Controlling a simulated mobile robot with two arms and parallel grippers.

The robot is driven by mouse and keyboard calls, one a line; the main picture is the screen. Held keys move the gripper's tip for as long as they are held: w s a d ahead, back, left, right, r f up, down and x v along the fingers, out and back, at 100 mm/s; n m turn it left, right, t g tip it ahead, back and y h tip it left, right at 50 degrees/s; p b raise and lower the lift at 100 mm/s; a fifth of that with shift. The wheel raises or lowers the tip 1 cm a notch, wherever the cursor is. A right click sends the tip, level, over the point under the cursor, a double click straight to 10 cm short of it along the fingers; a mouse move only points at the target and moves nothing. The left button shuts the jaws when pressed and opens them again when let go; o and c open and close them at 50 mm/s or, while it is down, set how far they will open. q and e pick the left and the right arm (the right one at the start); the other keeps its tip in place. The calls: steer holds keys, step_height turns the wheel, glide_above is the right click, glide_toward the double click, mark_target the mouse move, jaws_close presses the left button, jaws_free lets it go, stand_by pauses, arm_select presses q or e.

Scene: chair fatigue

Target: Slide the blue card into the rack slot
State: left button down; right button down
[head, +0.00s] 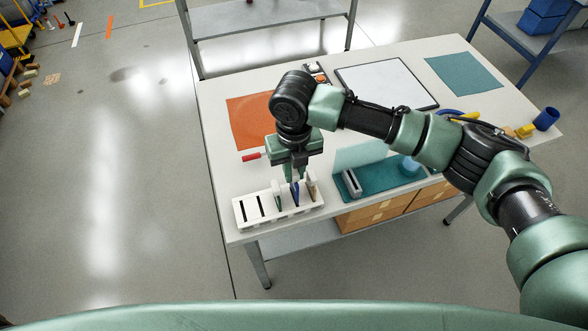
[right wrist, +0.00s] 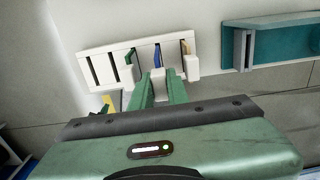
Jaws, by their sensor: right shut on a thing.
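The white slotted rack (head: 262,221) stands at the table's near left edge. It also shows in the right wrist view (right wrist: 101,55), with dark empty slots at its left end. My right gripper (head: 294,181) points down over the rack's right half and is shut on the blue card (head: 296,195). The blue card stands upright, its lower part at a rack slot; how deep it sits is hard to tell. In the right wrist view the blue card (right wrist: 157,59) shows just beyond the fingertips (right wrist: 159,76). A tan card (head: 311,182) stands to its right in the rack. My left gripper is not in view.
A teal tray (head: 376,179) with a grey-ended holder lies right of the rack. An orange mat (head: 250,118), a red-handled tool (head: 252,157) and a white board (head: 385,84) lie behind. A blue cup (head: 546,119) stands at the far right.

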steer(key=shift+f+b, duration=0.85)
steer(key=shift+f, duration=1.15)
steer(key=c, duration=1.3)
jaws_free()
step_height(320, 180, up, 7)
steer(key=shift+f+b, duration=0.15)
steer(key=shift+b, duration=0.75)
steer(key=shift+r, duration=0.55)
